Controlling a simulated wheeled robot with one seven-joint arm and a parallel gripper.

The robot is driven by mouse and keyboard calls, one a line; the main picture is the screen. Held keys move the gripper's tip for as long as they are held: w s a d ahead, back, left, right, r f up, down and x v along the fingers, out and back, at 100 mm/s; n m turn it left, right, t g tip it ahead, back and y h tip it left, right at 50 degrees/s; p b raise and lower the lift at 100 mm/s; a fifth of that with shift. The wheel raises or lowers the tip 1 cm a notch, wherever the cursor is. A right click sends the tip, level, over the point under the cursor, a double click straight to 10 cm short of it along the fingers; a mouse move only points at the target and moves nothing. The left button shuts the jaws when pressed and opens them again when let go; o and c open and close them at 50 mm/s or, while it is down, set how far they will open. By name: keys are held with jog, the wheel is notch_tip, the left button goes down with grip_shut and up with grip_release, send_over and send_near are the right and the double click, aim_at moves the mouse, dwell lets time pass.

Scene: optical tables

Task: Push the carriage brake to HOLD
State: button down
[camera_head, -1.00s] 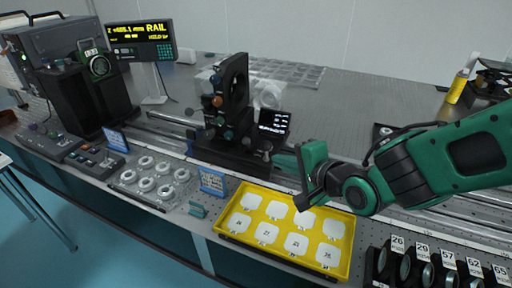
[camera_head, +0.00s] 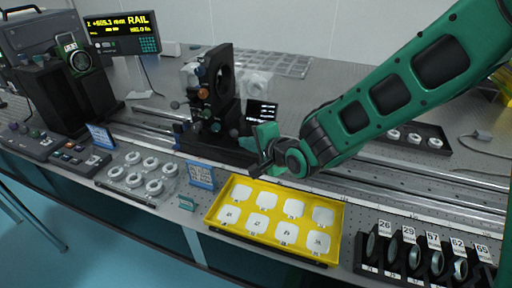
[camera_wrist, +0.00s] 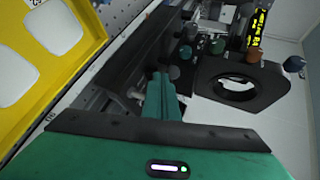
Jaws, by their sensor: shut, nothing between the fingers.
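The carriage (camera_head: 212,100) is a black upright mount with a large round opening and several knobs, standing on the rail at the back of the table. It also shows in the wrist view (camera_wrist: 245,90), with dark and coloured knobs along its side. My gripper (camera_head: 248,143) is at the carriage's right foot, below a small dark screen. In the wrist view my green fingers (camera_wrist: 160,98) are together and empty, their tips close to a dark round knob (camera_wrist: 174,72) low on the carriage. I cannot tell whether they touch it. The brake's position and its marking are not readable.
A yellow tray (camera_head: 208,215) with white squares lies in front of my gripper. Black lens holders (camera_head: 415,262) stand front right. A clear rack of white rings (camera_head: 130,190) and control boxes lie left. The rail display (camera_head: 122,35) is lit at back left.

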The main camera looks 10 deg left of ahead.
jog(key=shift+w+a+r, duration=0.15)
jog(key=shift+w+a, duration=0.6)
jog(key=shift+a, duration=0.05)
jog(key=shift+w+d+r+m+g, duration=0.1)
jog(key=shift+w+r+m+g, duration=0.2)
jog(key=shift+g, duration=0.1)
jog(key=shift+w+d+r+m+g, duration=0.1)
jog(key=shift+w+r+m+g, duration=0.2)
jog(key=shift+w+g, duration=0.15)
jog(key=shift+w+d+r+m+g, duration=0.1)
jog(key=shift+w+r+m+g, duration=0.15)
jog(key=shift+w+g, duration=0.2)
jog(key=shift+w+r+m+g, duration=0.2)
jog(key=shift+w+m+g, duration=0.45)
jog(key=shift+w+g, duration=0.35)
jog(key=shift+w+d+m+g, duration=0.15)
jog(key=shift+w+m+g, duration=0.45)
jog(key=shift+w+g, duration=0.3)
jog(key=shift+s+r, duration=0.1)
jog(key=shift+s, duration=0.25)
jog(key=shift+r, duration=0.15)
jog(key=shift+r, duration=0.65)
